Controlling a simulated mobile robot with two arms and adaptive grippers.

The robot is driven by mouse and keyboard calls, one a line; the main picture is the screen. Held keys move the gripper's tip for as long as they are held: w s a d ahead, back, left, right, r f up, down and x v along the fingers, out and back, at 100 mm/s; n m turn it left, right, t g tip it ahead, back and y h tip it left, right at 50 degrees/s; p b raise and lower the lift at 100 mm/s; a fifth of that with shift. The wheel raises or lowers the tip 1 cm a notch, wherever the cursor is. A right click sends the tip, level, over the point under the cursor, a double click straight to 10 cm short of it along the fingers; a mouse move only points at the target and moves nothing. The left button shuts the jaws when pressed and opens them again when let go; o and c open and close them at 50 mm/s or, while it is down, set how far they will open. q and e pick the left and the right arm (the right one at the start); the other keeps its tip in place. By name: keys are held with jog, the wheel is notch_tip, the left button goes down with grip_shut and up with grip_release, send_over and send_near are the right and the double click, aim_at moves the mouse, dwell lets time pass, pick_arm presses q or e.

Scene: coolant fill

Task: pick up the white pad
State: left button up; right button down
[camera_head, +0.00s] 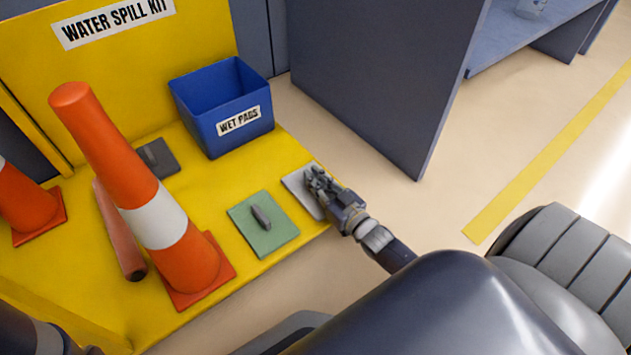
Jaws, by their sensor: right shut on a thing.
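The white pad (298,184) is a light grey-white square lying on the yellow platform near its right edge. My right gripper (314,180) is over the pad and shut on it; the fingers hide the part of the pad between them. The pad looks flat on the platform, and I cannot tell any gap beneath it. My left gripper is not in view; only part of my left arm shows at the bottom left corner.
A green pad (278,234) with a dark handle lies left of the white pad. A dark grey pad (166,164), a blue "WET PADS" bin (195,109) and two orange cones (107,140) (20,195) also stand on the yellow platform (200,185). A dark cabinet panel (370,80) rises behind.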

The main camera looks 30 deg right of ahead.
notch_tip(320, 180, up, 10)
jog(key=p, duration=0.8)
